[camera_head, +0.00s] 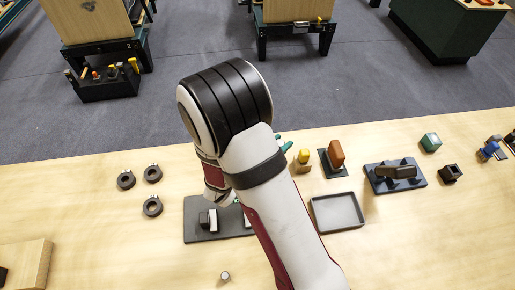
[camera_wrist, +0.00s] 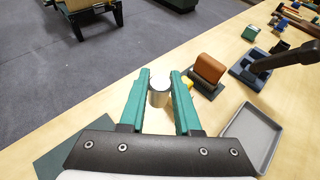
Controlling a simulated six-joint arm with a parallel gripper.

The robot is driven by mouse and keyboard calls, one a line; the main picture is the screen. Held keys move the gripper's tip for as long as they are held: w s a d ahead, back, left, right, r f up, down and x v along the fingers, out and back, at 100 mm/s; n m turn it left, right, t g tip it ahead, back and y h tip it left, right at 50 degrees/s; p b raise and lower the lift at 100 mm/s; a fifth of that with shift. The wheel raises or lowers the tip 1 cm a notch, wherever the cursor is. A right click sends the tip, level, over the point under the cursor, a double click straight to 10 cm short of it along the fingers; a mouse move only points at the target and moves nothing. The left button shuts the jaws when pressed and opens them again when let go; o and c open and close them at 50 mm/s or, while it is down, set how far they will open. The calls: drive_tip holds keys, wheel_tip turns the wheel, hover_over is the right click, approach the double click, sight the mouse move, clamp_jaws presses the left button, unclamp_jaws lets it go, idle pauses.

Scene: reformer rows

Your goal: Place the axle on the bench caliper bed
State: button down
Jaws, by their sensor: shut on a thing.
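My gripper (camera_wrist: 160,90) has teal fingers shut on a silver cylinder, which looks like the axle (camera_wrist: 159,93). The axle's round end faces the wrist camera. In the head view, my gripper (camera_head: 284,143) is mostly behind my arm, with only teal finger parts showing, and the axle is hidden. A dark grey plate with upright black and white blocks (camera_head: 193,234), probably the bench caliper bed, lies left of my arm, which covers its right part. In the wrist view, a dark plate corner (camera_wrist: 58,152) shows at lower left. The axle is apart from the plate.
Right of my arm are a yellow-topped piece (camera_head: 304,155), a brown block on a dark base (camera_head: 336,153), an empty grey tray (camera_head: 337,212) and a blue base with a dark bar (camera_head: 395,175). Dark rings (camera_head: 152,174) and a small metal cylinder (camera_head: 225,276) stand left.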

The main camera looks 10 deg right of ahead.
drive_tip(key=shift+s+a+r, duration=0.1)
drive_tip(key=shift+s+a, duration=0.1)
drive_tip(key=shift+s, duration=0.1)
drive_tip(key=s+a+f+n+t+y, duration=0.1)
drive_tip(key=s+a+n+y, duration=0.1)
drive_tip(key=s+a, duration=0.45)
drive_tip(key=n+t+y, duration=0.2)
hover_over(231, 219)
drive_tip(key=shift+n, duration=0.3)
wheel_tip(231, 219, down, 8)
drive_tip(key=shift+s+r, duration=0.1)
drive_tip(key=shift+f, duration=0.4)
drive_tip(key=c, duration=0.9)
unclamp_jaws()
drive_tip(key=shift+f, duration=0.15)
